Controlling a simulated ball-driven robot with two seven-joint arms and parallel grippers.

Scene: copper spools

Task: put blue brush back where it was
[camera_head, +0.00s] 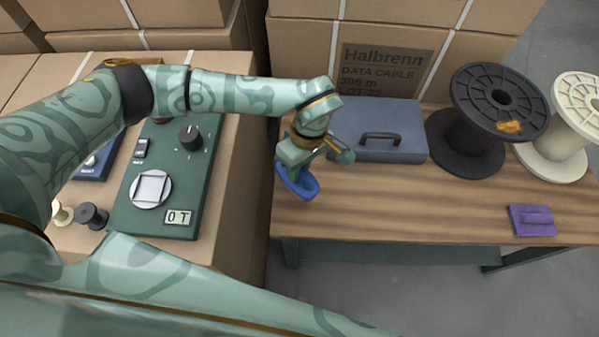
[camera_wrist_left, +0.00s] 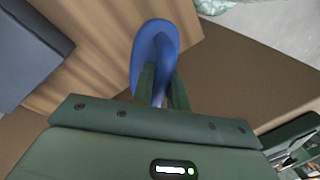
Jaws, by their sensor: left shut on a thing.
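The blue brush (camera_head: 300,188) is in my left gripper (camera_head: 294,168), which is shut on it. In the head view they are over the left end of the wooden table (camera_head: 400,215), just in front of the blue-grey case. In the left wrist view the blue brush (camera_wrist_left: 150,42) shows its rounded blue body beyond the fingers of my left gripper (camera_wrist_left: 163,88), which are closed around its narrow part. I cannot tell whether the brush touches the tabletop. My right gripper is in neither view.
A blue-grey case (camera_head: 345,143) with a dark handle stands behind the brush. A black spool (camera_head: 470,150) and a cream spool (camera_head: 555,155) stand at the right. A purple object (camera_head: 531,220) lies near the front right. A green control panel (camera_head: 170,185) sits left. The middle front tabletop is clear.

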